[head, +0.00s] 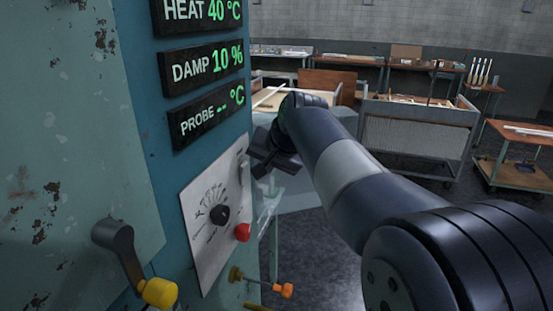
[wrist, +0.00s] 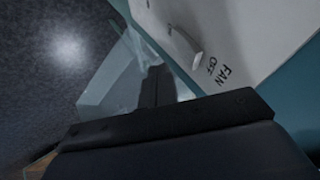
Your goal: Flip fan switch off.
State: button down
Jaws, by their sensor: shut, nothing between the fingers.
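The fan switch (wrist: 187,46) shows in the wrist view as a pale lever on a white plate (wrist: 255,30). The words OFF and FAN are printed beside it, and the lever's rounded end lies near OFF. I cannot tell for sure which position it is in. My gripper (wrist: 158,85) is shut and empty, its dark fingers just below and left of the lever, with a gap showing between them in the picture.
The panel bears a black dial (head: 220,214) and a red button (head: 243,232). A crank with a yellow knob (head: 160,292) and an orange knob (head: 284,290) stick out below. Displays (head: 208,65) are above. Benches and a wooden cart (head: 520,172) stand far behind, across open floor.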

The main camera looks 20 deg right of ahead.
jog(key=shift+w+a+r, duration=0.2)
jog(key=shift+w+a, duration=0.4)
jog(key=shift+a, duration=0.35)
jog(key=shift+w+a+r+p, duration=0.1)
jog(key=shift+w+a+p, duration=0.15)
jog(key=shift+p, duration=0.2)
jog(key=shift+r, duration=0.15)
jog(key=shift+r+p, duration=0.65)
jog(key=shift+p, duration=0.1)
